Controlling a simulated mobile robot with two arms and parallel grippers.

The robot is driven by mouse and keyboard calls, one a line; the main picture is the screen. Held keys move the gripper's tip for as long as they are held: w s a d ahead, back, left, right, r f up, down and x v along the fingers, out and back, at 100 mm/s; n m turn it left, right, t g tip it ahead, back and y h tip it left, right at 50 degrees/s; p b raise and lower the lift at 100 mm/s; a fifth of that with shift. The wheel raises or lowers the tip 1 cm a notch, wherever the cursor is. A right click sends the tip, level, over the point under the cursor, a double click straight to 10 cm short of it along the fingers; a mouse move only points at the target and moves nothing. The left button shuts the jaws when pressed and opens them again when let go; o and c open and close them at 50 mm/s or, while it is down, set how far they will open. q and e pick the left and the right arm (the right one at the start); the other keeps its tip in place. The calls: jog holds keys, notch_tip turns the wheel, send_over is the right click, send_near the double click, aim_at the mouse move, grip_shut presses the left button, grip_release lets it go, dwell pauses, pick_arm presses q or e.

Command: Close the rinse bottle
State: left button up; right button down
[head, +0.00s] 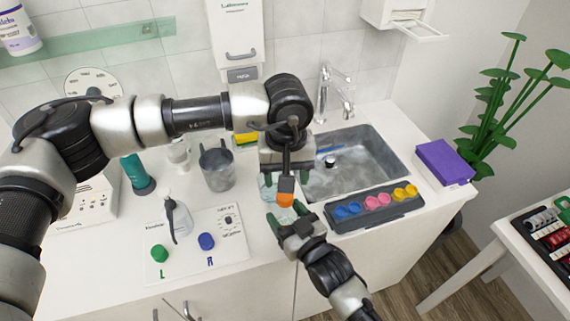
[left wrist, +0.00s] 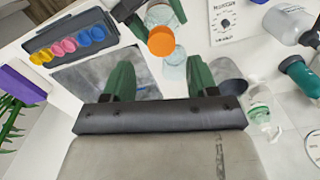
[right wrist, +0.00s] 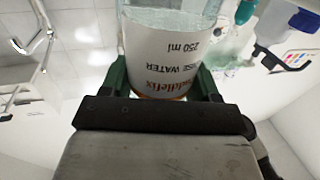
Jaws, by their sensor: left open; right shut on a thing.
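My right gripper (head: 289,218) is shut on the rinse bottle (right wrist: 175,50), a clear bottle with a white "RINSE WATER 250 ml" label. In the right wrist view the label is upside down. The bottle also shows in the left wrist view (left wrist: 160,14), between the right fingers. An orange cap (left wrist: 162,41) is at its end toward my left gripper; it also shows in the head view (head: 285,200). I cannot tell whether it is fastened. My left gripper (left wrist: 160,78) is open, pointing down above, with the cap just beyond its fingertips.
The metal sink (head: 362,160) lies behind and to the right. A grey tray (head: 345,220) with coloured cups is right of the grippers. A dark beaker (head: 218,172), a white spray bottle (head: 178,215) and a teal bottle (head: 137,173) stand to the left. A purple box (head: 444,163) is far right.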

aim_at(285, 195)
pick_arm(q)
jog(key=n, duration=0.4)
jog(key=shift+r, duration=0.15)
jog(key=n, duration=0.4)
jog(key=shift+r, duration=0.15)
jog(key=n, duration=0.3)
jog(key=shift+r+n, duration=0.15)
jog(key=shift+n, duration=0.25)
jog(key=n, duration=0.3)
jog(key=shift+r+n, duration=0.15)
jog(key=shift+n, duration=0.25)
jog(key=n, duration=0.4)
jog(key=shift+r, duration=0.1)
jog(key=n, duration=0.3)
jog(key=shift+r+n, duration=0.15)
jog(key=shift+n, duration=0.25)
jog(key=n, duration=0.6)
jog(key=shift+a+r, duration=0.1)
jog(key=shift+r, duration=0.15)
jog(key=shift+f, duration=4.05)
